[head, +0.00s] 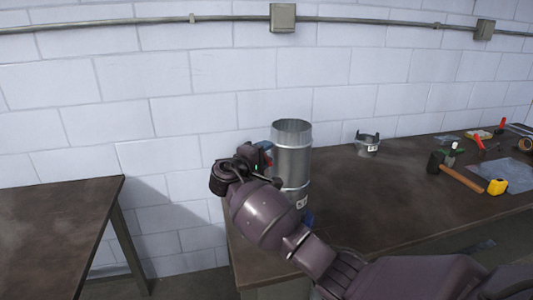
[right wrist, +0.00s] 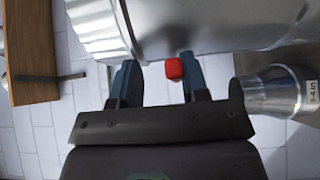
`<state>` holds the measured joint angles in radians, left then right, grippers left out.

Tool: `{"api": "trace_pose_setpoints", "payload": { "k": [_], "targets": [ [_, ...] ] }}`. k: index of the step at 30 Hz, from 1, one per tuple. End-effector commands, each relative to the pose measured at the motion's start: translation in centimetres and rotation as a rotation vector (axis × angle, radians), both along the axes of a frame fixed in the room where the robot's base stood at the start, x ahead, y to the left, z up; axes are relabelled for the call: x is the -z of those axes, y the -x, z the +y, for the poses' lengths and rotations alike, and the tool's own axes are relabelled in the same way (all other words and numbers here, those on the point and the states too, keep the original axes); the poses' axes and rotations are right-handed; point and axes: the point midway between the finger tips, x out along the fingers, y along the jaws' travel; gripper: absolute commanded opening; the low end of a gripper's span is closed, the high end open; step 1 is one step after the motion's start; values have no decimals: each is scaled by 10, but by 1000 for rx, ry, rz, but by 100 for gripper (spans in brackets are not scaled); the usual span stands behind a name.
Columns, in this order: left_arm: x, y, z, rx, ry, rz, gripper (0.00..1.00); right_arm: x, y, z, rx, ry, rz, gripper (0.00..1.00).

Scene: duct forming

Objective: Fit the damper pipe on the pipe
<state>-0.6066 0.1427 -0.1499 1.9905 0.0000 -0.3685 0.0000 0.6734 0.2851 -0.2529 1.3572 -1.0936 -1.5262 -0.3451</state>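A tall grey metal cylinder (head: 292,160) stands upright on the dark table, with a band partway down and a white label low on it. It seems to be two stacked sections, but I cannot tell which is the damper pipe or how they are seated. My right gripper (head: 262,155) is at its upper left side. In the right wrist view its two blue fingers (right wrist: 158,62) are apart, near the metal wall (right wrist: 205,22). My left gripper is not in view.
A short metal collar (head: 367,148) with two prongs stands behind and right of the cylinder. A hammer (head: 460,178), a yellow tape measure (head: 497,187) and other tools lie further right. A second table (head: 60,220) is at left, across a gap. A white block wall is behind.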

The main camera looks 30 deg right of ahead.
Motion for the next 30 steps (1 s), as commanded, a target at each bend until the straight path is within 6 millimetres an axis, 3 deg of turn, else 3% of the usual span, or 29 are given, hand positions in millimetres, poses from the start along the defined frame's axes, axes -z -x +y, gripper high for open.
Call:
{"api": "trace_pose_setpoints", "payload": {
  "k": [15,21,30],
  "targets": [
    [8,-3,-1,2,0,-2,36,1,36,78,-3,-2,-1,40],
    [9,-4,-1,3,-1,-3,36,0,42,90,-2,0,-2,40],
    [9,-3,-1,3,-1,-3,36,0,43,92,-1,0,-2,40]
  ]
}}
